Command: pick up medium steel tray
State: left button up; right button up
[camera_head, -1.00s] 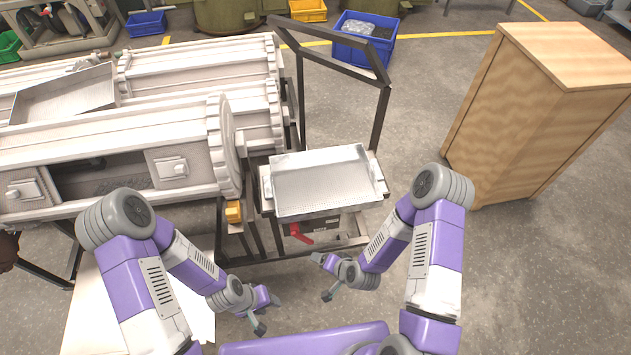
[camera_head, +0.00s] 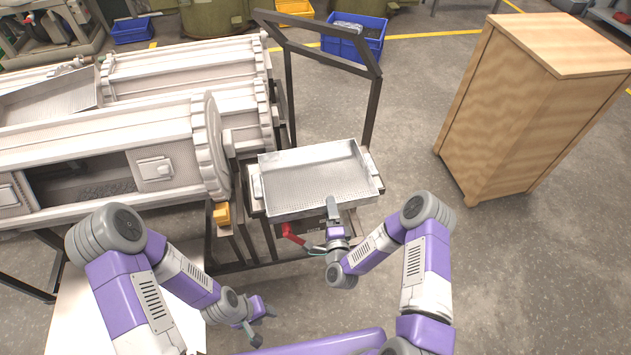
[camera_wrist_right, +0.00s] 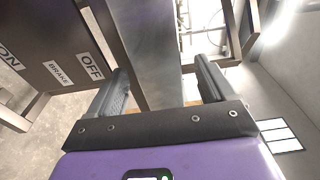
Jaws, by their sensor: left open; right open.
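The medium steel tray (camera_head: 318,178) is a shallow, shiny metal tray with a perforated-looking floor. It rests on the dark metal stand beside the barrels. My right gripper (camera_head: 332,208) is at the tray's near edge, right of its middle, apparently just below or against it. In the right wrist view the two fingers (camera_wrist_right: 165,85) are apart, with a grey metal strip passing between them; I cannot tell whether they touch it. My left gripper (camera_head: 262,325) is open and empty, low in front of the stand and well short of the tray.
White plating barrels (camera_head: 110,165) stand to the left, with another tray (camera_head: 50,98) on top. A dark frame (camera_head: 372,110) rises behind the tray. A red handle (camera_head: 291,233) is below it. A wooden cabinet (camera_head: 530,110) stands at right, with bare floor between.

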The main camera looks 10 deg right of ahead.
jog(key=w, duration=0.3)
jog(key=shift+w+d+b, duration=0.1)
jog(key=shift+w+b, duration=0.2)
jog(key=shift+b, duration=0.1)
jog(key=shift+c, duration=0.2)
jog(key=c, duration=1.4)
jog(key=shift+c, duration=0.3)
jog(key=shift+r, duration=0.1)
